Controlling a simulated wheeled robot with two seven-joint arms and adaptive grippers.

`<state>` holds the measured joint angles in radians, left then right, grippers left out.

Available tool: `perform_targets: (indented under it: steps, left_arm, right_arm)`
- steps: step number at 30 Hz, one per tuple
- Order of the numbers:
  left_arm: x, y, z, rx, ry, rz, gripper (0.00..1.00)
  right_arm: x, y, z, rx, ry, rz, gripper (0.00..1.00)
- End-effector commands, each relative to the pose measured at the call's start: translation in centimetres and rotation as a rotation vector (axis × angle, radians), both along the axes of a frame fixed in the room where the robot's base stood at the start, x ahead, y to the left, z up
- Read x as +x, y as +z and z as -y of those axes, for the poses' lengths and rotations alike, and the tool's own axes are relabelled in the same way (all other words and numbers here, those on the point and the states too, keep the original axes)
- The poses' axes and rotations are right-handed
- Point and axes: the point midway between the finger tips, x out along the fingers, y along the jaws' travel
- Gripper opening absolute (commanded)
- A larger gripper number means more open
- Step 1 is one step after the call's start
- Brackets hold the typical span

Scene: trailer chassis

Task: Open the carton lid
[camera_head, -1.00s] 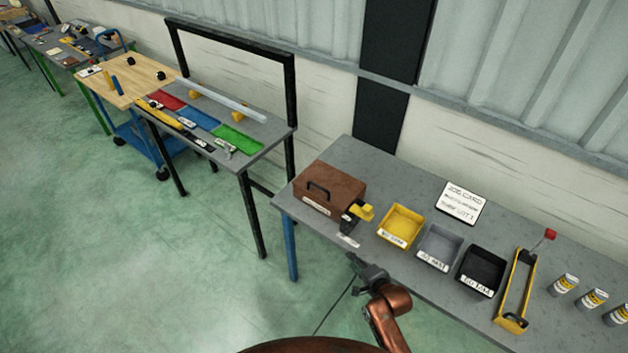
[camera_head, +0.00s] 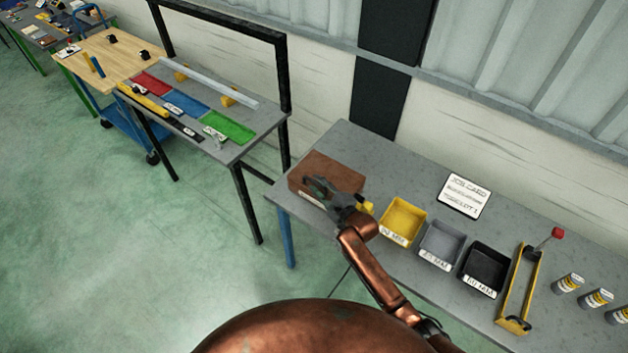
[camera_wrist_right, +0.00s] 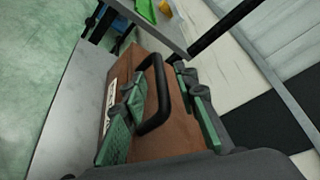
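The brown carton (camera_head: 340,170) sits at the left end of the grey bench, its lid closed. It has a black arched handle on top, which shows in the right wrist view as the handle (camera_wrist_right: 155,92). My right gripper (camera_head: 320,187) is over the carton's front and hides the handle in the head view. In the right wrist view my right gripper (camera_wrist_right: 163,84) is open, with its green-padded fingers on either side of the handle and a gap showing. I cannot tell how deep the handle sits between them. My left gripper is not in view.
A yellow bin (camera_head: 403,221), a grey bin (camera_head: 440,244) and a black bin (camera_head: 484,268) stand right of the carton. A yellow object (camera_head: 366,207) is close by the carton's right side. A job card (camera_head: 465,194) lies behind the bins. Open floor lies left.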

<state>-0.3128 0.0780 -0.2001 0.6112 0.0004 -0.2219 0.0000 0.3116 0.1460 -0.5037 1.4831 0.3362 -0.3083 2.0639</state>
Motion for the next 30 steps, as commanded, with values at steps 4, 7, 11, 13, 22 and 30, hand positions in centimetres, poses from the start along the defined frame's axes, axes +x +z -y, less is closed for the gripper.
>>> perform_targets:
  steps: [4,7,11,13,22,30]
  left_arm:
    - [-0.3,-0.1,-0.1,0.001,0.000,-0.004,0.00]
    - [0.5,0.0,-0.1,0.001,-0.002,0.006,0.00]
    - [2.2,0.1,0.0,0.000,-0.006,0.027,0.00]
    - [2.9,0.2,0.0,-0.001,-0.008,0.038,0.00]
    - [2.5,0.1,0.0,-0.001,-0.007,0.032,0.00]
    - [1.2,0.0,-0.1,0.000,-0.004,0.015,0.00]
  right_arm:
    - [1.5,-0.4,-1.0,0.000,-0.001,0.000,0.27]
    - [2.0,-0.6,-1.2,-0.002,-0.001,0.000,0.27]
    - [2.3,-0.6,-1.4,-0.002,-0.003,0.000,0.27]
    - [2.3,-0.6,-1.4,-0.002,-0.003,0.000,0.27]
    - [2.3,-0.6,-1.3,-0.001,-0.004,0.000,0.16]
    - [2.3,-0.7,-1.2,-0.001,-0.004,0.000,0.00]
